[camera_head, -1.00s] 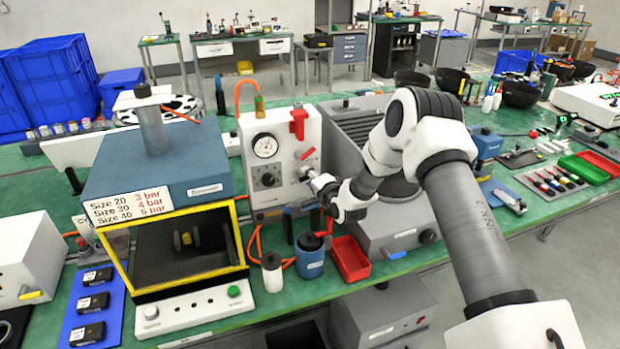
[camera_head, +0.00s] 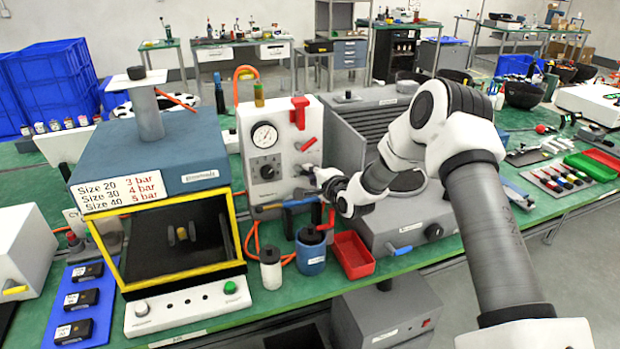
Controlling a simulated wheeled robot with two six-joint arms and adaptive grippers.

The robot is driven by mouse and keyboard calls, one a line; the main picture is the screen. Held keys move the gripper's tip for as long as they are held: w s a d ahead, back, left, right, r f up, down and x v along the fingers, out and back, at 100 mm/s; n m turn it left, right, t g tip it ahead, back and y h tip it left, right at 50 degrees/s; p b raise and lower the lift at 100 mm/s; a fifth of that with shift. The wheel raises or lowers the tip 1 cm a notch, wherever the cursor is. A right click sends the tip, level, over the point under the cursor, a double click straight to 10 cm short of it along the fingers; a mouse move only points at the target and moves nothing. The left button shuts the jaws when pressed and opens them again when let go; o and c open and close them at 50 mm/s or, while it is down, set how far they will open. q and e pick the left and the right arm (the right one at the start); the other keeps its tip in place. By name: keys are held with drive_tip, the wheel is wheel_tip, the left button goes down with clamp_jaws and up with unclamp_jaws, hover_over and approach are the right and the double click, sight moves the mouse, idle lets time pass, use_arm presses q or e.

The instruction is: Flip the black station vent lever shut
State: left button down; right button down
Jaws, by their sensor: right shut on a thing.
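The grey station panel (camera_head: 283,124) stands upright at the middle of the bench, with a round gauge (camera_head: 264,136) and a black knob (camera_head: 267,171) on its face. My right gripper (camera_head: 308,171) reaches in from the right and is shut at the panel's lower right. The black vent lever is where its fingertips are; the fingers hide it, so its angle cannot be told. A red lever (camera_head: 308,144) sits just above the fingertips, apart from them. My left gripper is out of view.
A yellow-framed chamber (camera_head: 181,240) stands left of the panel. Below my right gripper are a blue cup (camera_head: 311,251), a white bottle (camera_head: 271,269) and a red tray (camera_head: 352,257). A grey ribbed machine (camera_head: 372,125) stands close behind my right arm.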

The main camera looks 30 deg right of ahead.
drive_tip(key=shift+f, duration=0.15)
drive_tip(key=c, duration=1.2)
unclamp_jaws()
drive_tip(key=shift+o, duration=0.2)
drive_tip(key=shift+s, duration=0.15)
drive_tip(key=shift+r, duration=0.2)
